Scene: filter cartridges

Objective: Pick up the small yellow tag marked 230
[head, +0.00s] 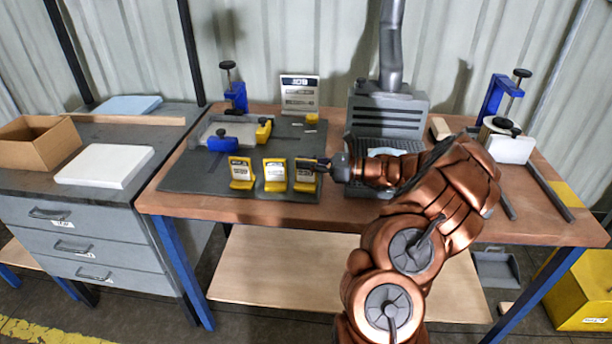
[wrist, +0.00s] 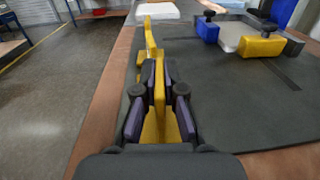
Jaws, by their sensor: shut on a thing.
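Three small yellow tags with white faces stand in a row at the front of the dark mat in the head view: a left tag (head: 242,172), a middle tag (head: 275,175) and a right tag (head: 305,184). Their print is too small to read surely, so I cannot tell which is marked 230. My gripper (head: 313,166) reaches in from the right and is shut on the right tag. In the wrist view my gripper (wrist: 159,72) has the yellow tag (wrist: 159,88) edge-on between its fingers. The tag is upright; I cannot tell whether it touches the mat. Other yellow tags line up beyond it.
The dark mat (head: 190,180) lies on the brown bench. A blue and yellow fixture (head: 240,133) stands behind the tags, with a white sign (head: 299,94) further back. A grey vented unit (head: 387,115) stands behind my arm. A drawer cabinet (head: 75,225) is at left.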

